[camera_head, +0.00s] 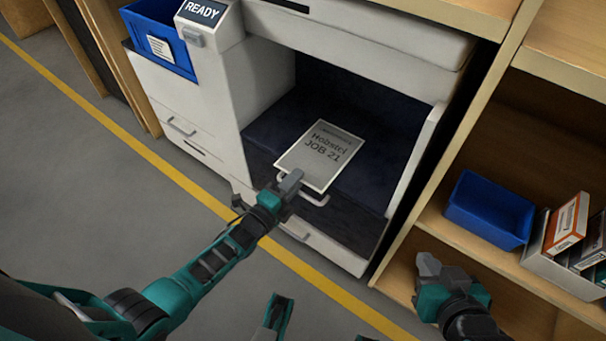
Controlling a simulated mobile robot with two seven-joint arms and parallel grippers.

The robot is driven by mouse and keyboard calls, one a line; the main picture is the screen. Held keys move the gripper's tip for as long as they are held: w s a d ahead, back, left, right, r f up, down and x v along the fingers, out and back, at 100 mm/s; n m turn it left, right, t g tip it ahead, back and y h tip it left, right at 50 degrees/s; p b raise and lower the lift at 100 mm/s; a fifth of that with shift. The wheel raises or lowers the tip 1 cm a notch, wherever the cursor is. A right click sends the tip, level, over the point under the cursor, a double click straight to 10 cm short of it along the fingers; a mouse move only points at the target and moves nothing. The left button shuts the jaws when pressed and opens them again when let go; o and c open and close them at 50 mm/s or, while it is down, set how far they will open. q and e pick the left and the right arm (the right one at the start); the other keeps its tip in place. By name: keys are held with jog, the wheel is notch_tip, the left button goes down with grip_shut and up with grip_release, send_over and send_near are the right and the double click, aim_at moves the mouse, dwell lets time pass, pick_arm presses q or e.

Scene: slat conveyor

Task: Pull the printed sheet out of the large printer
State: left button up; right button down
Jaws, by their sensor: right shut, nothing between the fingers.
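The printed sheet (322,154) is pale grey and reads "Hobstel JOB 21". It lies flat in the dark open bay of the large printer (225,90), near the bay's front edge. My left gripper (291,182) is at the sheet's near left edge, its fingertips at or just in front of it. I cannot tell whether it touches the sheet or whether its fingers are open. My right gripper (427,266) is shut and empty, in front of the shelf at the lower right, away from the sheet.
A "READY" display (203,11) and a blue bin (160,38) are at the printer's upper left. The wooden shelf (465,243) on the right holds a blue bin (489,209) and a box of cartons (567,226). A yellow line crosses the clear grey floor (90,170).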

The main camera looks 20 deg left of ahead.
pick_arm(q)
jog(key=shift+c, duration=0.3)
grip_shut()
